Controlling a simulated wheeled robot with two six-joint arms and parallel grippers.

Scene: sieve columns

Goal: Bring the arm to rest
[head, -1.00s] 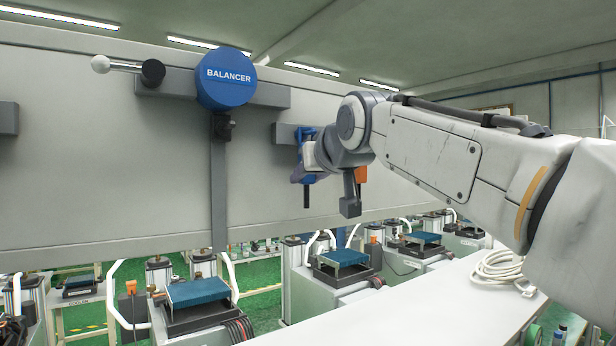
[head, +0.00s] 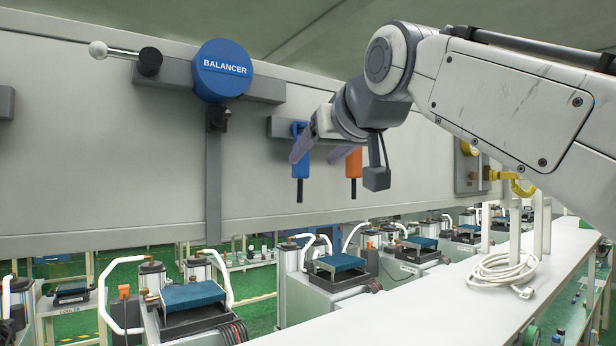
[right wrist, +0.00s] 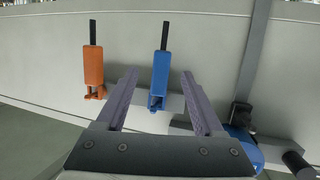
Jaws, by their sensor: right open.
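My right arm reaches in from the right of the head view. Its gripper (head: 318,150) is open, with two purple-grey fingers pointing towards the wall panel. In the right wrist view a blue-handled tool (right wrist: 160,75) shows between the spread fingers (right wrist: 159,78), with nothing visibly gripped. The same blue tool (head: 303,165) hangs from a grey bracket (head: 280,127) in the head view, partly covered by a finger. An orange-handled tool (head: 353,165) hangs to its right; it shows clearly in the wrist view (right wrist: 93,66). My left gripper is not in view.
Below stand machines with dark blue pads (head: 192,296). A white bench (head: 400,312) carries a coiled white cable (head: 503,268).

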